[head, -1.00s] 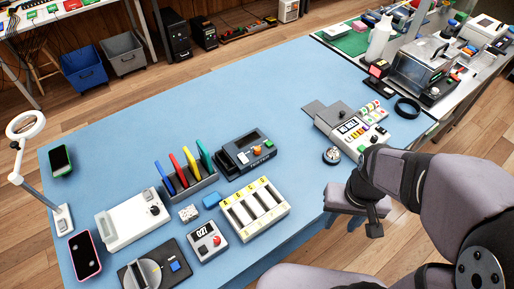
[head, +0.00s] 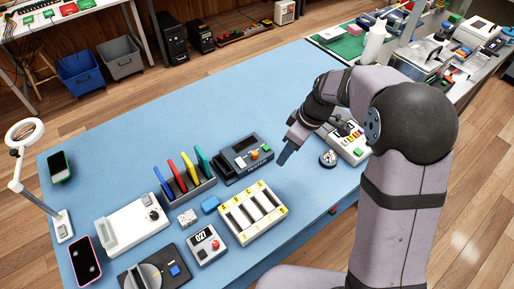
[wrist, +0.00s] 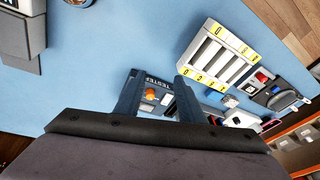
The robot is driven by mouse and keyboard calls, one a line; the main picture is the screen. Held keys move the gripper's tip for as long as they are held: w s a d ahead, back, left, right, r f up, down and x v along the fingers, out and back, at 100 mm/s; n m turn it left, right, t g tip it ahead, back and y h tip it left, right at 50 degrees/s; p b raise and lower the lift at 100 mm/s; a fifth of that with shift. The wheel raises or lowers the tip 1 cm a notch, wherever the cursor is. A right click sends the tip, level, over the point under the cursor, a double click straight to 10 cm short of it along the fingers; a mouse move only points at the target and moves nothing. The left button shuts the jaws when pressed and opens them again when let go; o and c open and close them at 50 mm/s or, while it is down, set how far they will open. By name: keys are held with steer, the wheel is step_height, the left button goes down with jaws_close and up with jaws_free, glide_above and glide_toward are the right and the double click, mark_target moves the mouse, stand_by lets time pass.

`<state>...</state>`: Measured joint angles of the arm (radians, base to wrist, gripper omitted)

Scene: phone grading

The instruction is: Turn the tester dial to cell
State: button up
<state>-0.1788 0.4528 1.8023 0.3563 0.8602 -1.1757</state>
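The tester (head: 240,157) is a dark box with a screen, standing behind the battery tray on the blue table. An orange round knob (head: 254,155), which looks like its dial, is on its top; its pointer and labels are too small to read. My gripper (head: 284,157) is above the table, to the right of the tester and apart from it, fingers pointing down. In the wrist view my gripper (wrist: 158,92) is open and empty. The tester (wrist: 166,84), with "TESTER" lettering, and the orange knob (wrist: 151,96) show between the fingers; the rest is hidden behind the gripper.
A white tray with yellow-edged slots (head: 253,211) stands in front of the tester. A rack of coloured cards (head: 185,184) is close on its left. The table's back middle is clear.

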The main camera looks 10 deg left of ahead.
mark_target(255, 153)
steer(key=w+a+n+y, duration=0.1)
steer(key=w+a+n, duration=0.4)
steer(key=a, duration=0.2)
steer(key=shift+p+x, duration=1.45)
steer(key=shift+x, duration=2.6)
steer(key=shift+c, duration=0.6)
jaws_close()
